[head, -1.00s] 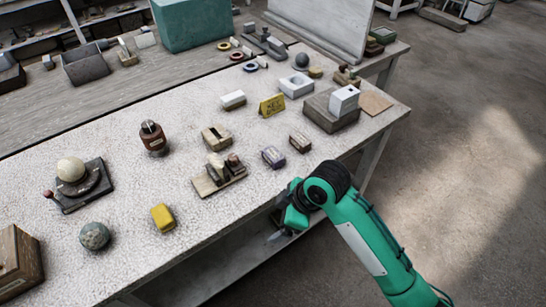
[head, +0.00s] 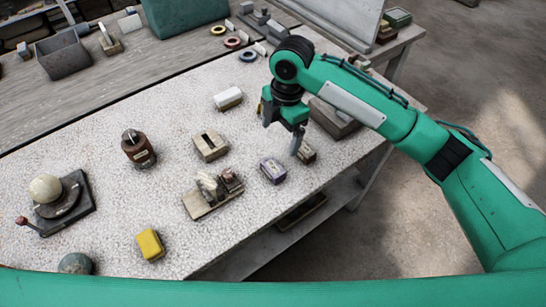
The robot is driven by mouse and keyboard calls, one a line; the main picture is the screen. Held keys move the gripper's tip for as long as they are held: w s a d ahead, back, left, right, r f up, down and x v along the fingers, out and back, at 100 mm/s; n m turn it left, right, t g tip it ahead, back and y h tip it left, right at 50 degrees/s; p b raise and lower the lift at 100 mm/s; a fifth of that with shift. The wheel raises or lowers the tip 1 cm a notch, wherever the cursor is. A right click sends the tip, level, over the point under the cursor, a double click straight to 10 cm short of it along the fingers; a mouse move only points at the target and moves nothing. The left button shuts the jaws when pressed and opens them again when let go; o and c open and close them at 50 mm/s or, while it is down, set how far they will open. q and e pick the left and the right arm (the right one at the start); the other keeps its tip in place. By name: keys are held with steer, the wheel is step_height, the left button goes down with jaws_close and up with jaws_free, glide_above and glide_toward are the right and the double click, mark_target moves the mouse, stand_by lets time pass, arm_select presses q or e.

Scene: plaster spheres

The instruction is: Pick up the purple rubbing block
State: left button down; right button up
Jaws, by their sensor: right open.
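The purple rubbing block (head: 273,170) lies on the speckled pale tabletop, near its front edge. It is a small block with a pale patch on top. My right gripper (head: 281,136) is over the table, just beyond the block in the picture. Its jaws are open and empty, with the fingers pointing down. One fingertip appears close to the block's upper right; I cannot tell the exact height gap. The block itself is mostly unhidden. My left gripper is not in view.
A small brown block (head: 307,154) stands just right of the purple one. A wooden tray with small items (head: 203,204) is to its left. A yellow block (head: 150,245), a brown bottle (head: 137,148) and a slotted beige block (head: 210,146) stand farther left.

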glide_above(273, 166)
steer(key=d, duration=0.1)
step_height(273, 166, down, 6)
steer(key=shift+w+f+p, duration=0.1)
steer(key=shift+w+p, duration=0.05)
steer(key=shift+p, duration=0.25)
steer(key=f, duration=0.2)
steer(key=shift+a+f+p, duration=0.25)
steer(key=shift+f+p, duration=0.1)
steer(key=shift+p, duration=0.05)
steer(key=f, duration=0.2)
steer(key=shift+a+f+p, duration=0.2)
steer(key=shift+f+p, duration=0.15)
steer(key=shift+s+f, duration=0.2)
steer(key=shift+f, duration=0.4)
steer(key=c, duration=1.2)
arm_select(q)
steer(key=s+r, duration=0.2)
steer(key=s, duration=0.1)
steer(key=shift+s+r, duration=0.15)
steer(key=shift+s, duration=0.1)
arm_select(e)
steer(key=shift+r, duration=0.1)
